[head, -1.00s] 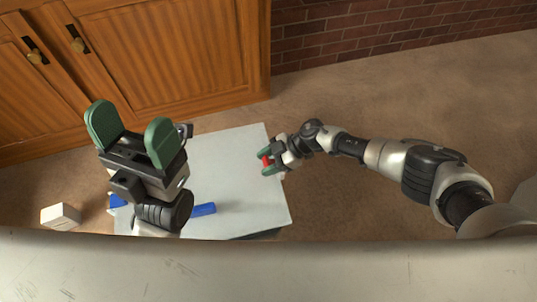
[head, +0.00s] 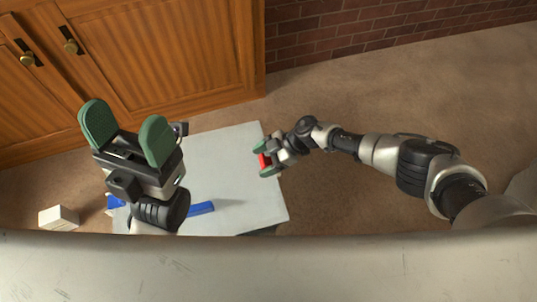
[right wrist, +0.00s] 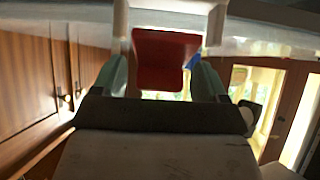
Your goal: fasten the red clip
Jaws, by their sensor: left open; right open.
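The red clip (head: 265,161) is at the right edge of the pale table (head: 240,185) in the head view. In the right wrist view the red clip (right wrist: 163,62) shows as a red block between two pale uprights. My right gripper (head: 263,159) is open, with its green fingers on either side of the red clip and gaps visible beside it in the wrist view. My left gripper (head: 126,131) is open and empty, raised over the left part of the table. Whether the clip is fastened cannot be told.
A blue bar (head: 201,209) lies on the table, partly hidden by my left arm. A white block (head: 58,217) is on the left. A wooden cabinet (head: 160,60) and a brick wall (head: 340,30) stand behind. The middle of the table is clear.

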